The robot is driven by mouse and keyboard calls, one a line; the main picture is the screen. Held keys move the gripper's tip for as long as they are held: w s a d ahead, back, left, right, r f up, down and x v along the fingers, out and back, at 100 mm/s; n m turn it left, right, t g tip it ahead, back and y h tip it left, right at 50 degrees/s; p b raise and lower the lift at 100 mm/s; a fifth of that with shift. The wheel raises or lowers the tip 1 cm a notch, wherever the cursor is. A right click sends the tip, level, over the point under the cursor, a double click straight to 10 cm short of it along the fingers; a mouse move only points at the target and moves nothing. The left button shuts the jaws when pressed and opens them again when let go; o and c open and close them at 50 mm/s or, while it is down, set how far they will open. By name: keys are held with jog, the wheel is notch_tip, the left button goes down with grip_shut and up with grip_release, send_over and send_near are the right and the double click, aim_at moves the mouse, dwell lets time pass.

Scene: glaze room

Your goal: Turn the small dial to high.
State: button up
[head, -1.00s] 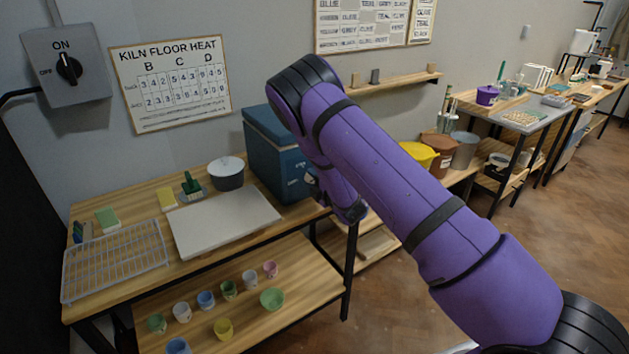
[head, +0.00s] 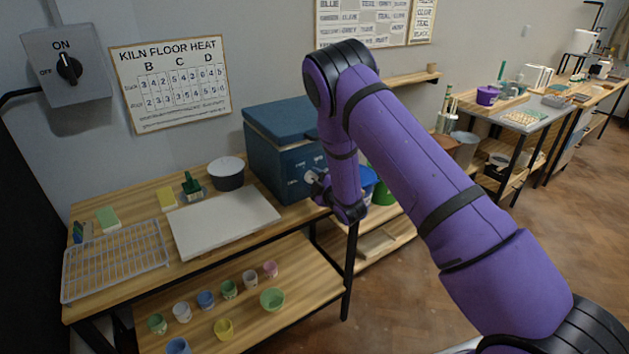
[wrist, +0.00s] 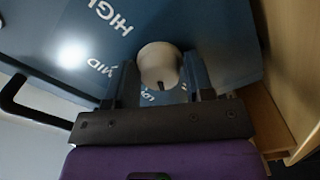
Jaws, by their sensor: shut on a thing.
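The small dial (wrist: 160,65) is a pale round knob on the face of a blue box (wrist: 215,25). White words HIGH, MID and LOW are printed around it; LOW is partly covered. A dark mark on the knob faces the bottom of the wrist view, near LOW and away from HIGH. My gripper (wrist: 162,78) is shut on the dial, a dark finger on each side. In the head view the blue box (head: 275,125) stands at the table's right end, with my gripper (head: 316,186) at its front; my wrist partly hides the dial there.
A white board (head: 225,222), a wire rack (head: 115,262) and a dark pot with a white top (head: 227,175) share the table with the box. Several small cups stand on the shelf below. A wall switch (head: 68,68) is at far left. Open floor lies right.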

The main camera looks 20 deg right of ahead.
jog(key=m, duration=0.3)
jog(key=shift+d+m, duration=0.1)
jog(key=shift+m, duration=0.3)
jog(key=m, duration=0.4)
jog(key=shift+m, duration=0.3)
jog(key=m, duration=0.3)
jog(key=shift+m, duration=0.3)
jog(key=m, duration=0.4)
jog(key=shift+f+m, duration=0.1)
jog(key=shift+m, duration=0.2)
jog(key=m, duration=1.3)
jog(key=shift+m, duration=0.4)
jog(key=o, duration=0.8)
jog(key=shift+c, duration=0.2)
